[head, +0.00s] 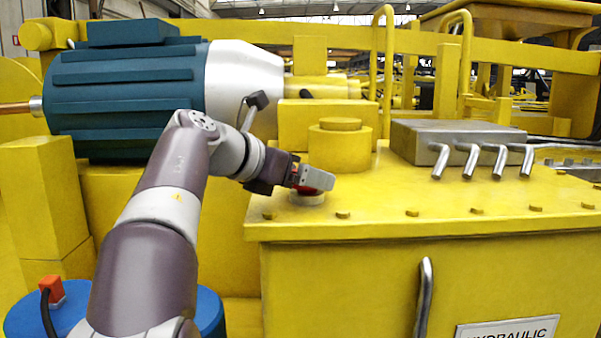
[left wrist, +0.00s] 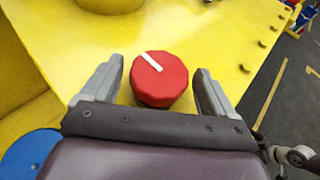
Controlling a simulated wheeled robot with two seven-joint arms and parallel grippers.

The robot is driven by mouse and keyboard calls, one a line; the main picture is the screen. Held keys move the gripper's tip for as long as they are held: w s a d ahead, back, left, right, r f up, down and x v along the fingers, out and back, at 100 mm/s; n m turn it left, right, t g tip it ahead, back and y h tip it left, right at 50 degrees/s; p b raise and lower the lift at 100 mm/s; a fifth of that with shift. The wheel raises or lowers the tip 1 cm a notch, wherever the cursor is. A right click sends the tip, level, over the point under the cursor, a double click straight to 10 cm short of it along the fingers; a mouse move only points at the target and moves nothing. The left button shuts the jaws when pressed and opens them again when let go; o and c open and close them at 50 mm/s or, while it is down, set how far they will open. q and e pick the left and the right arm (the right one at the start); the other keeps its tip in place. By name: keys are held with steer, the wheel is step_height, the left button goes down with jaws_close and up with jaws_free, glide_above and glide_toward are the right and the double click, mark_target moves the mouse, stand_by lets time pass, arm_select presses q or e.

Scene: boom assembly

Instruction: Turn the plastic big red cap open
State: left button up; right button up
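The big red cap (left wrist: 158,79) sits on top of the yellow hydraulic tank (head: 400,205), near its front left corner. A white line on the cap runs diagonally in the left wrist view. In the head view the cap (head: 312,190) is mostly hidden by my left gripper (head: 318,182); a pale collar shows under it. In the left wrist view my left gripper (left wrist: 163,80) is open, one finger on each side of the cap, with a visible gap at both sides. My right gripper is in neither view.
A yellow cylinder (head: 340,148) stands just behind the cap on the tank. A grey block with several bent metal levers (head: 458,135) is further right. Bolts line the tank's front edge. A large blue motor (head: 125,95) is behind my left arm. The tank top right of the cap is clear.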

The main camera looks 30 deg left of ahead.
arm_select(q)
steer(key=c, duration=0.8)
steer(key=shift+d+n+y+b, duration=0.1)
steer(key=shift+n+y+b, duration=0.3)
steer(key=shift+n+y, duration=0.15)
steer(key=o, duration=1)
steer(key=shift+o, duration=0.2)
steer(key=shift+s+a+r+t, duration=0.1)
steer(key=shift+s+a+t, duration=0.1)
steer(key=shift+s+t, duration=0.15)
steer(key=b+v, duration=0.2)
steer(key=v, duration=1)
steer(key=shift+d+r, duration=0.1)
steer(key=shift+r, duration=0.05)
steer(key=shift+w, duration=0.1)
